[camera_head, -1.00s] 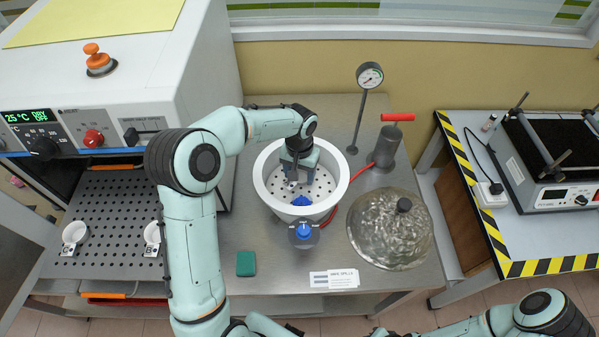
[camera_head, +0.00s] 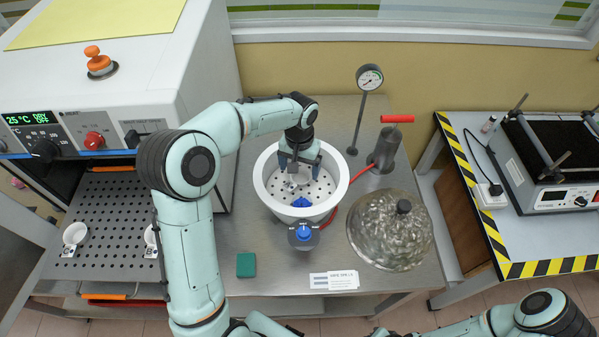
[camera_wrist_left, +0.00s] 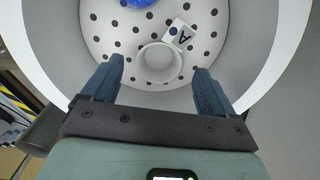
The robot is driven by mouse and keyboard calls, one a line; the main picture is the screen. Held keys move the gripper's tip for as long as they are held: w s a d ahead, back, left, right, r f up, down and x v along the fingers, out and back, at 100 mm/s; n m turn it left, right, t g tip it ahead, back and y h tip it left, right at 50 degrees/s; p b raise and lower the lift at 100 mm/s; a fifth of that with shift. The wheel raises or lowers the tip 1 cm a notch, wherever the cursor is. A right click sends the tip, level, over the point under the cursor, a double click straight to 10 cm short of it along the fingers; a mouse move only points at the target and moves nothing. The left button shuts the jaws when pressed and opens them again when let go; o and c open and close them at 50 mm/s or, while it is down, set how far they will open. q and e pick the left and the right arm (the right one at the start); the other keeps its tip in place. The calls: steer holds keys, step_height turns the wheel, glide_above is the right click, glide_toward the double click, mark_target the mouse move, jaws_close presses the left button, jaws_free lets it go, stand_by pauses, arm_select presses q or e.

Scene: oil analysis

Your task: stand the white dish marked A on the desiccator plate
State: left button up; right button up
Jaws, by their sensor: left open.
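The white dish marked A (camera_wrist_left: 159,62) stands upright on the perforated desiccator plate (camera_wrist_left: 100,38), inside the white desiccator bowl (camera_head: 342,185). Its tab with the letter A points up and right in the left wrist view. In the head view the dish (camera_head: 290,183) is partly hidden. My left gripper (camera_head: 300,172) reaches down into the bowl from above. It is open, and in the left wrist view its blue fingers (camera_wrist_left: 157,82) are on either side of the dish with gaps, apart from it. My right gripper is out of view.
Blue granules (camera_head: 300,202) show at the plate's front. A blue-knobbed stopcock (camera_head: 304,232) stands before the bowl, and the domed lid (camera_head: 385,235) lies to its right. Two other white dishes, one at the left (camera_head: 75,233), are on the oven shelf (camera_head: 110,205).

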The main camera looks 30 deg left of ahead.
mark_target(300, 182)
arm_select(q)
step_height(300, 182, up, 8)
steer(key=shift+r+p, duration=0.15)
steer(key=shift+p, duration=0.25)
stand_by(0.4)
